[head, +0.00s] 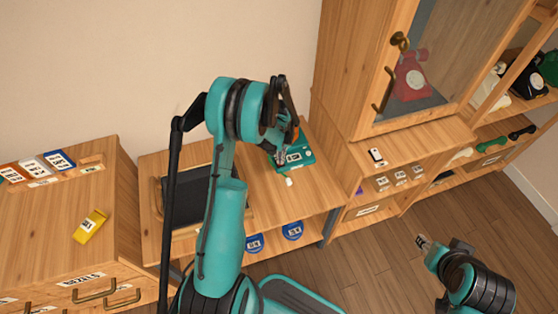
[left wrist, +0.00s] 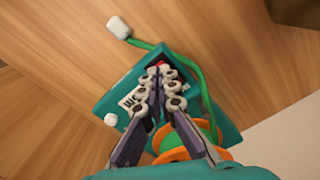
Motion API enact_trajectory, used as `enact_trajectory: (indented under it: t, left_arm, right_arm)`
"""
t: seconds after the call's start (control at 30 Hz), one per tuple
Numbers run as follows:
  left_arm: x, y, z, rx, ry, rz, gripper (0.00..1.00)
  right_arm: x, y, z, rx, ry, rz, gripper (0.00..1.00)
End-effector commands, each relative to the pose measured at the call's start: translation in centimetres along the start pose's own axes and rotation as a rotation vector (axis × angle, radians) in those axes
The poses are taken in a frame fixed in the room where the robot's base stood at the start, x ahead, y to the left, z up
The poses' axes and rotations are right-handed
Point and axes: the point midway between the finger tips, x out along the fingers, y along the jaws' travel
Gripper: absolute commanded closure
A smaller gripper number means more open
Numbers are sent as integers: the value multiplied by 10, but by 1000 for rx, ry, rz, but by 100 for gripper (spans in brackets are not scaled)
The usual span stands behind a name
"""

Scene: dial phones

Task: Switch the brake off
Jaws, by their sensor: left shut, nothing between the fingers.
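An orange and green spool (left wrist: 185,142) sits behind the fingers. My right gripper (head: 422,241) hangs low over the floor, too small to read.
A green cord with a white end (left wrist: 118,27) runs from the box. A dark tray (head: 190,203) lies left on the bench. A glass cabinet with a red phone (head: 410,77) stands right.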

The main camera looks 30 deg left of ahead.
Motion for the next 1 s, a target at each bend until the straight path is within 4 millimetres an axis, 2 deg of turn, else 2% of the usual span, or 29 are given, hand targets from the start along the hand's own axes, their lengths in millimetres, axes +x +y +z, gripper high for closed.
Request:
enact_trajectory:
  t: [0.63,1.0]
  left_arm:
    - [7,0,0,0,0,0,100]
    - [-20,0,0,0,0,0,100]
  right_arm:
    - [5,0,4,0,0,0,60]
    - [-8,0,-6,0,0,0,60]
